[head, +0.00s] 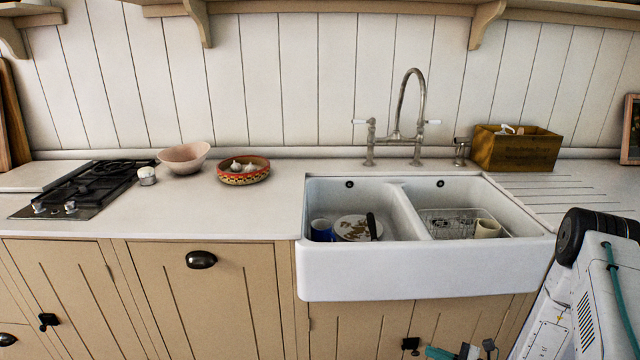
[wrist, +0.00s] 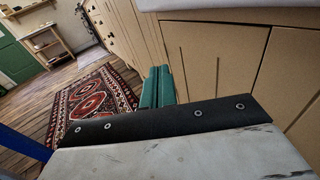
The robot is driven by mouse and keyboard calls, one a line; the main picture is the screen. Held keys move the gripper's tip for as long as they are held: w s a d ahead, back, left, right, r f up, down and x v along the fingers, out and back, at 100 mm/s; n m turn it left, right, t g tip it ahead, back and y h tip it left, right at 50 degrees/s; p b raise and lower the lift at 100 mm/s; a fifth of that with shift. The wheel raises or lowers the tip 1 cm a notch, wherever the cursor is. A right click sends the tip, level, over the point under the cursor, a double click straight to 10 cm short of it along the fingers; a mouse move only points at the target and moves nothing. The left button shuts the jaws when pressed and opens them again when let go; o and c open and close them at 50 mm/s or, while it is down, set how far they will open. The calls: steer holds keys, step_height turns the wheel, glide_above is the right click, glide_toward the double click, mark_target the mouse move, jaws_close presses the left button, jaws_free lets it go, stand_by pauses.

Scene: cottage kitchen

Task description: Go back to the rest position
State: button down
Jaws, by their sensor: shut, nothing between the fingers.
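My gripper (wrist: 158,75) shows in the wrist view with its two teal fingers side by side, shut and with nothing visible between them. It hangs low beside the beige cabinet fronts (wrist: 215,55), below the sink's level, over the floor side. In the head view the teal fingers of my gripper (head: 438,353) show at the bottom edge, in front of the doors under the sink. My white arm rises at the lower right; part of the gripper is cut off by the frame.
The white double sink (head: 420,270) holds a blue mug (head: 321,230), a plate (head: 345,228), a wire rack (head: 448,226) and a cream cup (head: 487,228). A bowl (head: 184,158), patterned dish (head: 243,177) and wooden box (head: 515,153) stand on the counter. A rug (wrist: 92,105) lies on open floor.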

steer(key=s+a+r+n+g+y, duration=0.1)
steer(key=s+a+r+n+g, duration=0.1)
steer(key=r+n+g, duration=0.35)
steer(key=s+a+r+n+g, duration=0.2)
steer(key=r+g, duration=0.1)
steer(key=r, duration=0.5)
steer(key=s+a+r+n+h, duration=0.1)
steer(key=s+r+n+h, duration=0.6)
steer(key=s+r, duration=0.5)
steer(key=s+r+n+h, duration=0.8)
steer(key=s+r+n, duration=0.2)
steer(key=r, duration=1)
steer(key=shift+s+a+n, duration=0.35)
steer(key=shift+s+a, duration=0.05)
steer(key=shift+s, duration=0.8)
